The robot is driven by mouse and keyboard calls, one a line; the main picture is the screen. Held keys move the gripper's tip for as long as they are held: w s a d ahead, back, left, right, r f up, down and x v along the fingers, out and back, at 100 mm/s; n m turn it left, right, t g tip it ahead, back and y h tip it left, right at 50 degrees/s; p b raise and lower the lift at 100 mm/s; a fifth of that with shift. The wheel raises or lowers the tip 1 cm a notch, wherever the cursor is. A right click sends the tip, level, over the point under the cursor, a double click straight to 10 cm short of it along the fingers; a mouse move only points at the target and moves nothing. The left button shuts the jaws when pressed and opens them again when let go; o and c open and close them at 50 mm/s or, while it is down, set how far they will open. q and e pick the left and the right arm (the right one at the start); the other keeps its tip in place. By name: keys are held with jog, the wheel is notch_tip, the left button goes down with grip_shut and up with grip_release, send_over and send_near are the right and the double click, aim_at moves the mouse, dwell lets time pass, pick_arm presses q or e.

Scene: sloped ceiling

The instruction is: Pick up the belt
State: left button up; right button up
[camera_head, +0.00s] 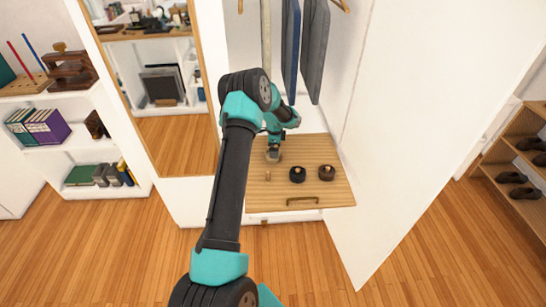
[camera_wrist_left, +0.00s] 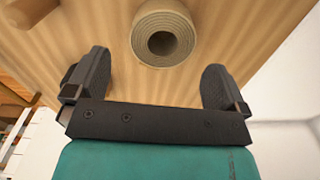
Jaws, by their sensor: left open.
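A tan rolled belt (camera_wrist_left: 182,45) shows in the left wrist view as a coil with a dark hollow centre. It rests against the wooden board (camera_wrist_left: 230,30). My left gripper (camera_wrist_left: 157,85) is open, with one black finger to each side below the coil. The coil lies ahead of the gap between the fingers, and neither finger appears to touch it. In the head view my left gripper (camera_head: 273,156) is over the back left part of the pull-out wooden board (camera_head: 325,195); I cannot make out the tan coil there. My right gripper is not in view.
A black roll (camera_head: 297,174) and a brown roll (camera_head: 327,172) sit on the board, right of a small wooden peg (camera_head: 267,175). Trousers (camera_head: 313,50) hang above. A white door panel (camera_head: 420,110) stands right, and a mirror (camera_head: 165,100) left.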

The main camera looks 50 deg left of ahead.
pick_arm(q)
jog(key=shift+a+f, duration=0.15)
jog(key=shift+f, duration=2.2)
jog(key=shift+c, duration=0.2)
jog(key=c, duration=1)
jog(key=shift+o, duration=0.2)
notch_tip(320, 180, up, 10)
